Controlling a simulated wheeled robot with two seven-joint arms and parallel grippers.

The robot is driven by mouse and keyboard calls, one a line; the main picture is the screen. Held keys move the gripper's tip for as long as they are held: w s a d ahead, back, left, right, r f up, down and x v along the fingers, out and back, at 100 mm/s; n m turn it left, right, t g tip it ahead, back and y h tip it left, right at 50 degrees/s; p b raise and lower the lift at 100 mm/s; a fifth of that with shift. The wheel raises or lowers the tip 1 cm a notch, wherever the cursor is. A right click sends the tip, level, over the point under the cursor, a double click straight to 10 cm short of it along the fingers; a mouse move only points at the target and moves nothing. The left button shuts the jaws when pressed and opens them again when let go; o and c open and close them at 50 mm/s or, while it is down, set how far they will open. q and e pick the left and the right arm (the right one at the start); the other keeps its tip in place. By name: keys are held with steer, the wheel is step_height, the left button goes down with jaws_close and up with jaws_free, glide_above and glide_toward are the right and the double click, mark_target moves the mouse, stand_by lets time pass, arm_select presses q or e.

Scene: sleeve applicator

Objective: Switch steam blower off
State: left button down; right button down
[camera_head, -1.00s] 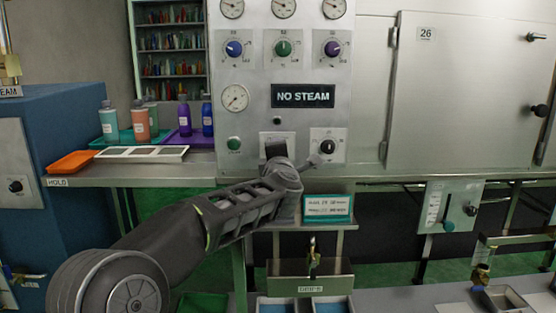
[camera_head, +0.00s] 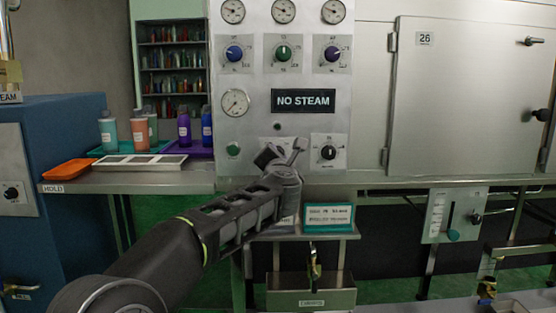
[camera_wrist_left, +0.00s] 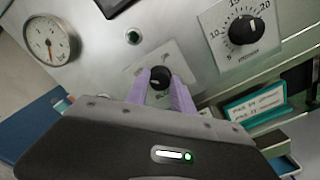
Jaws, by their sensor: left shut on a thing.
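The control panel (camera_head: 262,85) is in front of me in the head view, with a NO STEAM sign (camera_head: 303,100). In the left wrist view, a small black knob (camera_wrist_left: 159,75) sits on a pale plate below the sign. My left gripper (camera_wrist_left: 161,86) has its two purple fingers on either side of this knob, shut on it. In the head view my left gripper (camera_head: 268,156) is at the panel, tilted, and hides most of the plate and the knob. No right gripper shows.
A black dial knob (camera_head: 329,152) with a numbered scale is just right of my gripper. A green button (camera_head: 233,150) is to the left. A teal-framed sign (camera_head: 329,217) stands below on a ledge. Bottles and an orange tray (camera_head: 68,165) are on the left shelf.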

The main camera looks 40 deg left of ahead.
stand_by(0.3)
arm_select(q)
steer(key=c, duration=1.1)
jaws_free()
steer(key=v, duration=0.7)
steer(key=shift+s+d, duration=0.3)
